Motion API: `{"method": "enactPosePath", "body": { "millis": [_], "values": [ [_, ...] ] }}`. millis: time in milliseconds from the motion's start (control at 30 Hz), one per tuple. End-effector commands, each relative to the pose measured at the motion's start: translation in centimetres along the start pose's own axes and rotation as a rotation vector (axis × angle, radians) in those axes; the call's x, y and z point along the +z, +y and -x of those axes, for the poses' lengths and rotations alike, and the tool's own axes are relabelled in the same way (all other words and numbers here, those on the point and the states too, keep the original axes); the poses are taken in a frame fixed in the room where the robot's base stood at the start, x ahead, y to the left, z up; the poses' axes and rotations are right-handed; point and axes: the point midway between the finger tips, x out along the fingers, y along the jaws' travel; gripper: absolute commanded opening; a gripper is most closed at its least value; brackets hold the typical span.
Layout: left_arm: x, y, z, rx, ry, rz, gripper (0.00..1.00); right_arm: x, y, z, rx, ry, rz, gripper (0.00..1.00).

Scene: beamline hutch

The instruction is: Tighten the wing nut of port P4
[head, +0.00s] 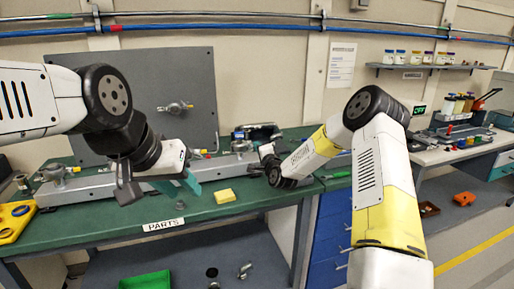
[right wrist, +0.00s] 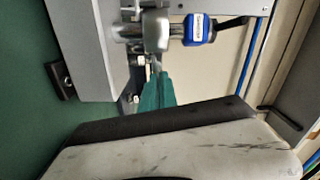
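A grey metal rail (head: 100,187) with several port fittings lies along the green bench. In the right wrist view a metal fitting (right wrist: 155,32) with a blue, white-labelled cylinder (right wrist: 199,29) stands just beyond my right gripper (right wrist: 154,76). Its teal fingers are close together at a small grey metal part below the fitting. I cannot tell whether they grip it, or whether it is the wing nut. No P4 label is readable. In the head view my right gripper is at the rail's right end, its fingertips hidden. My left gripper (head: 190,184) hangs over the bench before the rail; its finger gap is unclear.
A yellow block (head: 225,196) and a small grey part (head: 180,205) lie on the bench front. A yellow tray (head: 14,222) is at the left. A grey panel with a valve (head: 176,107) stands behind. Blue drawers (head: 333,235) and a second bench (head: 455,150) are to the right.

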Motion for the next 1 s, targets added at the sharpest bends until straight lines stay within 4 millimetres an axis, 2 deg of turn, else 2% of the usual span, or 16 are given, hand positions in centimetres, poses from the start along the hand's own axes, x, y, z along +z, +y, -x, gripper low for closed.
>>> {"method": "enactPosePath", "body": {
  "millis": [33,600,1000],
  "values": [
    [0.0,0.0,0.0,0.000,0.000,0.000,0.36,0.1,0.5,0.1,0.008,-0.003,-0.046,0.00],
    [0.0,0.0,0.0,0.000,0.000,0.000,0.36,0.5,1.3,0.1,0.007,-0.004,-0.565,0.00],
    [0.0,0.0,0.0,0.000,0.000,0.000,0.36,0.8,1.5,0.1,0.007,-0.005,-0.779,0.00]
  ]
}}
